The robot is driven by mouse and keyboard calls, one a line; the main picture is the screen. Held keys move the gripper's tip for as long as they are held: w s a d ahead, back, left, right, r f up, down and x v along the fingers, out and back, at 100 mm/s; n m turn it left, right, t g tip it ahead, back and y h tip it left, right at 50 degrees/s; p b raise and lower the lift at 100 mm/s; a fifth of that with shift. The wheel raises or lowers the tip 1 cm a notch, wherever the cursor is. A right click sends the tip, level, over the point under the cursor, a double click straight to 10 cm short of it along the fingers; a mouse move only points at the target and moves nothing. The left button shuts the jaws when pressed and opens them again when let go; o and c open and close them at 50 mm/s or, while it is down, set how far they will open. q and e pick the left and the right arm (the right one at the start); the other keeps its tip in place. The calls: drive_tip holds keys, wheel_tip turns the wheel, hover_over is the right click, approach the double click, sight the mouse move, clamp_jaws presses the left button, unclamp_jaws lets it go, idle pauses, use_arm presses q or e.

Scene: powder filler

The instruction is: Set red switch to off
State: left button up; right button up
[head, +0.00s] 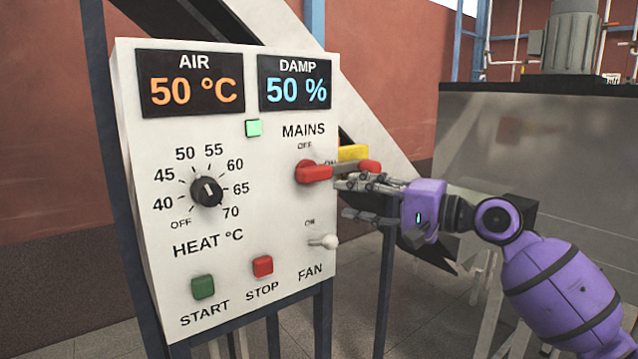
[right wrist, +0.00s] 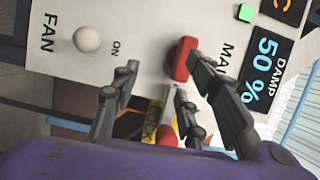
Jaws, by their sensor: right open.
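The red switch (head: 313,173) is a rotary handle under the MAINS label on the white control panel (head: 255,195). Its handle lies roughly level, pointing right towards the ON mark, with OFF printed above it. My right gripper (head: 347,198) is open at the panel's right edge, just right of the handle. Its upper fingers are close to the handle's right end; whether they touch cannot be told. In the right wrist view, the red handle (right wrist: 182,60) shows ahead of the open fingers (right wrist: 160,82), close to one of them. My left gripper is out of view.
A yellow part (head: 353,152) and another red part (head: 370,166) sit at the panel's right edge, behind my fingers. The FAN toggle (head: 325,241) is below. The HEAT knob (head: 207,191), START button (head: 203,287) and STOP button (head: 263,266) are further left. A grey tank (head: 540,150) stands right.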

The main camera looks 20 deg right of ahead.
sight(320, 175)
drive_tip(key=shift+y, duration=0.3)
drive_tip(key=w+a+r, duration=0.2)
drive_tip(key=w+a+r+p, duration=0.1)
drive_tip(key=w+a+r, duration=0.1)
drive_tip(key=shift+w+a, duration=0.2)
drive_tip(key=shift+a, duration=0.2)
drive_tip(key=shift+w+a+f, duration=0.15)
drive_tip(key=shift+w+a, duration=0.15)
drive_tip(key=shift+w, duration=0.05)
drive_tip(key=shift+c, duration=0.3)
clamp_jaws()
